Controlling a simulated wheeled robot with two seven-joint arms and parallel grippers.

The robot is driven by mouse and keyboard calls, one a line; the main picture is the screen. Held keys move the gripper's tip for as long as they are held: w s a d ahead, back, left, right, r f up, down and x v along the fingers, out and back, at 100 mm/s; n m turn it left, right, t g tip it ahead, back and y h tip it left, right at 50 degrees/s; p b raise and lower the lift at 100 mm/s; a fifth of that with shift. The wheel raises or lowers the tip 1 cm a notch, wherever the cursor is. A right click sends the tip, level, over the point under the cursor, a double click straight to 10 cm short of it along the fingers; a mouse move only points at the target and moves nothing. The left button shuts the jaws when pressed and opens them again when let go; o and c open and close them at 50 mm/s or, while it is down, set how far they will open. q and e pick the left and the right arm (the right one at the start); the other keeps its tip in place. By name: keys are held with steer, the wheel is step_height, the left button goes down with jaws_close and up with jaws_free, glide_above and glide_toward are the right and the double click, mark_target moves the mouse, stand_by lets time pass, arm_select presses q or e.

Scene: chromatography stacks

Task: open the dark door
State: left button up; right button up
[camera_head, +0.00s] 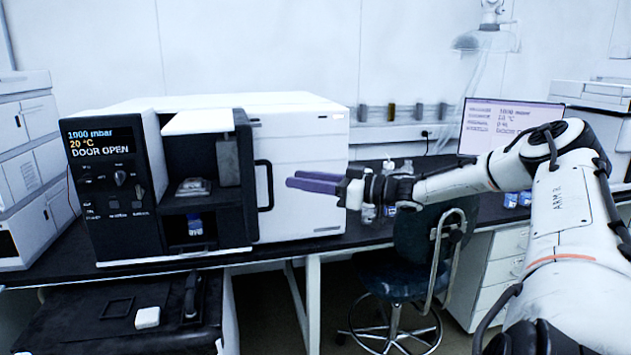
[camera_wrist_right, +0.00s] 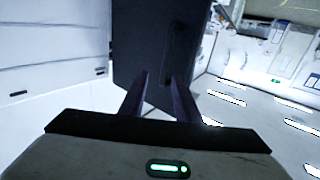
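The dark door (camera_head: 244,185) is on the front of the white oven-like machine (camera_head: 300,150). It stands ajar, seen nearly edge-on, with the compartment beside it exposed. Its black loop handle (camera_head: 267,187) is on the door's right side. The machine's display (camera_head: 100,140) reads "DOOR OPEN". My right gripper (camera_head: 290,181) is to the right of the handle, fingers pointing left, apart from it. In the right wrist view the fingers (camera_wrist_right: 160,78) are spread and empty, with the dark door panel (camera_wrist_right: 150,40) ahead of them. My left gripper is not in view.
Inside the compartment, a small clear item (camera_head: 193,187) rests on the shelf and a blue-labelled bottle (camera_head: 195,223) stands below. Bottles (camera_head: 388,167) stand on the bench behind my right gripper. A chair (camera_head: 395,260) is below it. A monitor (camera_head: 495,120) is behind my right arm.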

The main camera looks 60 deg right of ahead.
steer(key=shift+v, duration=1.45)
steer(key=a+f+n+g+y, duration=0.1)
steer(key=a+f+g+y, duration=0.1)
steer(key=a+f, duration=1.2)
steer(key=a+f+g+y, duration=0.1)
steer(key=a+f+g, duration=0.2)
steer(key=a+f, duration=1.1)
steer(key=s+a+f+g, duration=0.1)
steer(key=s+a+f, duration=0.3)
steer(key=a+f, duration=0.3)
steer(key=s+a+f+g, duration=0.1)
steer(key=s+a+f, duration=0.3)
steer(key=a+f, duration=0.3)
steer(key=s+a+f+m+g+h, duration=0.1)
steer(key=s+a+f+h, duration=0.3)
steer(key=s, duration=0.5)
steer(key=shift+s+f+g, duration=0.4)
steer(key=shift+f+g, duration=0.2)
steer(key=shift+f, duration=0.4)
steer(key=shift+a, duration=0.1)
